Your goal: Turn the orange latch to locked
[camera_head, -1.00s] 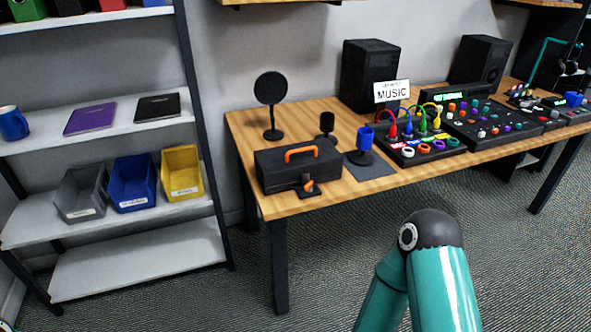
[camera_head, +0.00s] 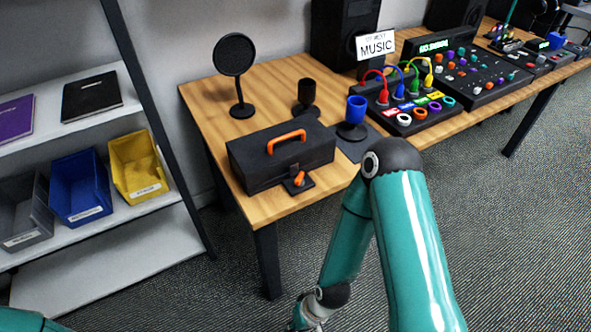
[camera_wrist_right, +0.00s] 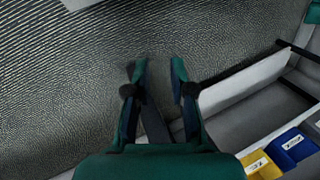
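The orange latch (camera_head: 299,179) sits on a small black plate at the front of a black toolbox (camera_head: 255,163). The latch lever looks tilted; I cannot tell its exact setting. The toolbox lid looks closed, with an orange handle (camera_head: 287,139) on top. My right arm bends down in front of the table. Its wrist shows at the bottom edge of the head view, below and apart from the latch. In the right wrist view my right gripper (camera_wrist_right: 157,72) is open and empty, above the floor. My left gripper is not in view.
The wooden table (camera_head: 205,92) carries a round black screen on a stand (camera_head: 235,58), a blue cup (camera_head: 356,110) and a cable panel (camera_head: 417,108). A shelf with yellow (camera_head: 138,166) and blue (camera_head: 80,188) bins stands left. Floor is clear before the table.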

